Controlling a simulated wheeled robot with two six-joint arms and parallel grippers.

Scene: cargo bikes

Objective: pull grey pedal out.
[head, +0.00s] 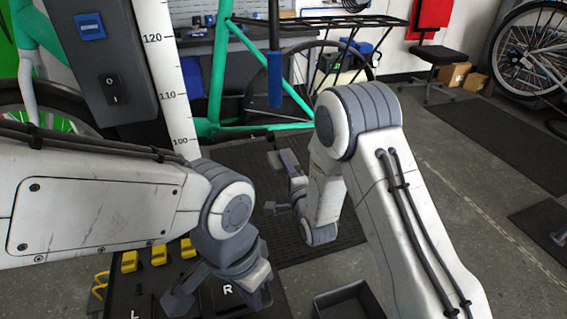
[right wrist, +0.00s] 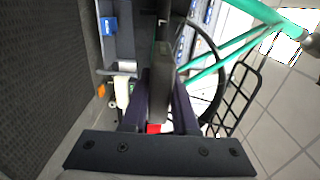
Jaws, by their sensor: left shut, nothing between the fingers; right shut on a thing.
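The grey pedal (right wrist: 160,85) stands between the two dark fingers of my right gripper (right wrist: 158,108) in the right wrist view, and the gripper is shut on it. In the head view the pedal (head: 274,159) is small beside my right gripper (head: 287,163), low in front of the teal bike (head: 262,116). I cannot tell whether the pedal touches the crank. My left gripper (head: 222,290) is shut and empty, over the dark tray marked L and R (head: 145,285) at the bottom.
Yellow pieces (head: 159,255) lie along the tray's back edge. An open dark bin (head: 347,300) is at bottom centre. A stool (head: 437,60) and boxes (head: 455,74) stand at back right. The right floor has clear room.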

